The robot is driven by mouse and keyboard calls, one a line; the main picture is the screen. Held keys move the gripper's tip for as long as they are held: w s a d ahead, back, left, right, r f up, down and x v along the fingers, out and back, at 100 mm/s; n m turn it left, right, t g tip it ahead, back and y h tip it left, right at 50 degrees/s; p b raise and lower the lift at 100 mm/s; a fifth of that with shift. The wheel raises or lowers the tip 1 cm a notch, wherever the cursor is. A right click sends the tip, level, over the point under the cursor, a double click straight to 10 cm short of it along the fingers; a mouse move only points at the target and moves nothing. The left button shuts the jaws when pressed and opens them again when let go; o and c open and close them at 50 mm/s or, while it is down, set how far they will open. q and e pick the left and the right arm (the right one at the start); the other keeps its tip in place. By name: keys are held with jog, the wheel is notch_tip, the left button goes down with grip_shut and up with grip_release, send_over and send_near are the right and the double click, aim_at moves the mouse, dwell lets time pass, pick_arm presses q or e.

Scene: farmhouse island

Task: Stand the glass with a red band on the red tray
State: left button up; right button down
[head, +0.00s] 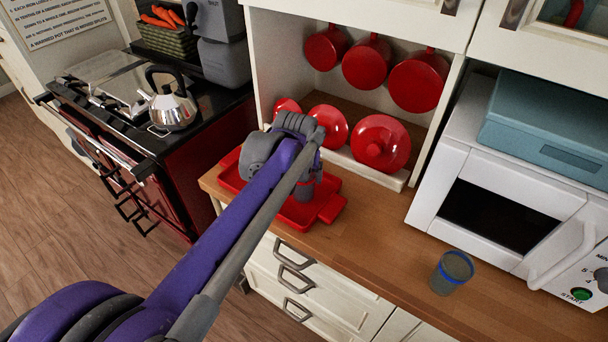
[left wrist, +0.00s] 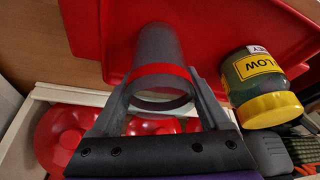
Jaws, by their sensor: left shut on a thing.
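The glass with a red band (left wrist: 158,50) is between the fingers of my left gripper (left wrist: 160,92) in the left wrist view, its open rim toward the camera. My left gripper is shut on it. The red tray (left wrist: 95,35) lies beyond the glass; I cannot tell whether the glass base touches it. In the head view the red tray (head: 327,208) sits on the wooden counter, and my left gripper (head: 306,184) is over it, with my arm hiding much of the tray and most of the glass. My right gripper is not in view.
A jar with a yellow lid (left wrist: 268,108) is beside the glass in the left wrist view. A glass with a blue band (head: 452,272) stands on the counter (head: 375,250), near the white microwave (head: 500,200). Red pot lids (head: 380,145) stand behind the tray. Counter between tray and blue-banded glass is clear.

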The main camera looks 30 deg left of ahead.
pick_arm(q)
jog(key=shift+f, duration=0.15)
jog(key=o, duration=1.5)
jog(key=shift+r, duration=0.35)
jog(key=p+v, duration=0.1)
jog(key=v, duration=1.1)
jog(key=shift+s+d+f+m+t+h+p, duration=0.25)
jog(key=shift+s+d+f+m, duration=0.35)
jog(key=shift+s+d+f, duration=1.65)
jog(key=shift+s+d+f+m+t+h+p, duration=0.2)
jog(key=shift+s+d+f+m, duration=0.5)
jog(key=shift+s+f, duration=3.05)
jog(key=shift+s+d+f+m+t+h+p, duration=0.2)
jog(key=shift+s+d+f+m, duration=0.3)
jog(key=shift+s+d+f, duration=1.8)
